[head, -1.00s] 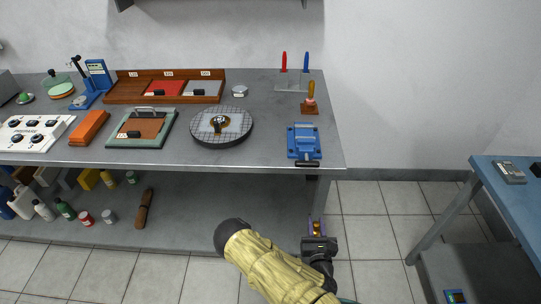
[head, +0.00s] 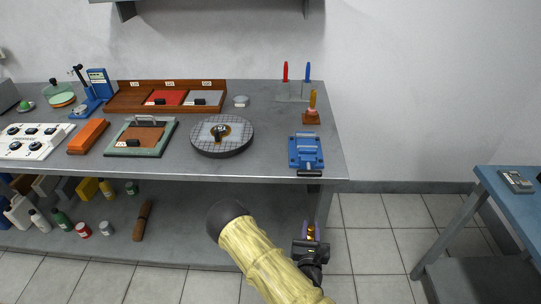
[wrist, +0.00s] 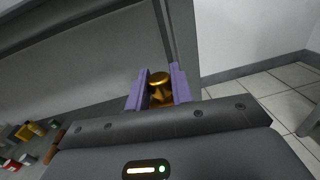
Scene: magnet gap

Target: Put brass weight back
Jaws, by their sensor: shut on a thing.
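My gripper (head: 311,232) is in front of the bench's right end, below the level of its top. In the wrist view the purple fingers of my gripper (wrist: 159,90) are shut on the brass weight (wrist: 160,79), a small shiny gold piece with a rounded top. The weight is held off any surface. In the head view it shows only as a small yellowish spot between the fingers.
The grey bench (head: 270,165) carries a round gridded plate (head: 222,147), a blue vise (head: 305,150), a wooden compartment tray (head: 125,105) and a green-framed board (head: 143,147). Bottles stand on the lower shelf. A blue table (head: 510,205) stands right; floor between is clear.

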